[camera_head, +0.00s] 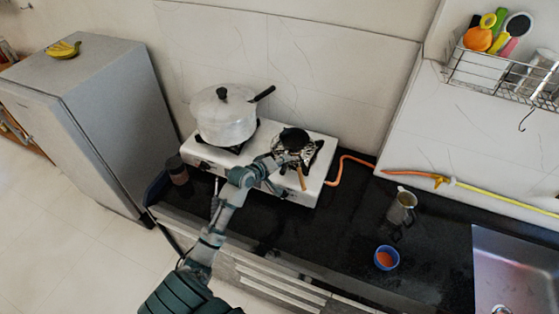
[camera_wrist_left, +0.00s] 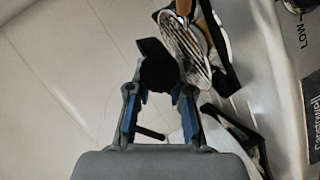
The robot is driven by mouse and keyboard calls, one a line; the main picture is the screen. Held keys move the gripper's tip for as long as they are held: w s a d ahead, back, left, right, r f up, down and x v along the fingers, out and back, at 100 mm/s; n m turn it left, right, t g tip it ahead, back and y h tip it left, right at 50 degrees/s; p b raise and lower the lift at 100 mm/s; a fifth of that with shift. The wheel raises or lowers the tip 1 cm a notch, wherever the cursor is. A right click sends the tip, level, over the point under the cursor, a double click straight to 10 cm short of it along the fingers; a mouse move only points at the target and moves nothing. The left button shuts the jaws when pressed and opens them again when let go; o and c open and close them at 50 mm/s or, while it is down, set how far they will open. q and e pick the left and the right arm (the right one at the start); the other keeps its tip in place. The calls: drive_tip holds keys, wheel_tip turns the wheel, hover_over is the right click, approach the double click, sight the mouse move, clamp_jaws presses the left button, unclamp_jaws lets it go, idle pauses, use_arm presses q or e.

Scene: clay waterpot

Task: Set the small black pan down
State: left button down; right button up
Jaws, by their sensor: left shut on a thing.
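The small black pan (camera_head: 293,137) is at the right burner of the white stove. My left gripper (camera_head: 288,158) reaches over the stove from the front and is shut on the pan. In the left wrist view a black part of the pan (camera_wrist_left: 160,66) sits between the fingertips of my left gripper (camera_wrist_left: 160,92). I cannot tell whether the pan touches the burner or is held just above it. My right gripper is not in view.
A big lidded pot (camera_head: 225,118) covers the left burner of the stove (camera_head: 262,142). A metal utensil with a brown handle (camera_head: 302,180) is close by the gripper. A metal jug (camera_head: 402,207) and a blue bowl (camera_head: 387,258) stand on the dark counter (camera_head: 330,235), left of the sink (camera_head: 515,265).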

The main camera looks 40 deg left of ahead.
use_arm(q)
drive_tip(key=w+f, duration=0.1)
drive_tip(key=w+a+f, duration=0.1)
drive_tip(key=f, duration=0.1)
drive_tip(key=shift+a, duration=0.15)
drive_tip(key=shift+a+f, duration=0.1)
drive_tip(key=shift+a, duration=0.05)
drive_tip(key=c, duration=1.1)
unclamp_jaws()
drive_tip(key=shift+a+f, duration=0.2)
drive_tip(key=shift+a, duration=0.1)
drive_tip(key=shift+o, duration=0.2)
drive_tip(key=shift+s, duration=0.1)
drive_tip(key=shift+s+d+r, duration=0.1)
drive_tip(key=shift+s+r, duration=0.1)
drive_tip(key=shift+s, duration=0.25)
drive_tip(key=v, duration=1.1)
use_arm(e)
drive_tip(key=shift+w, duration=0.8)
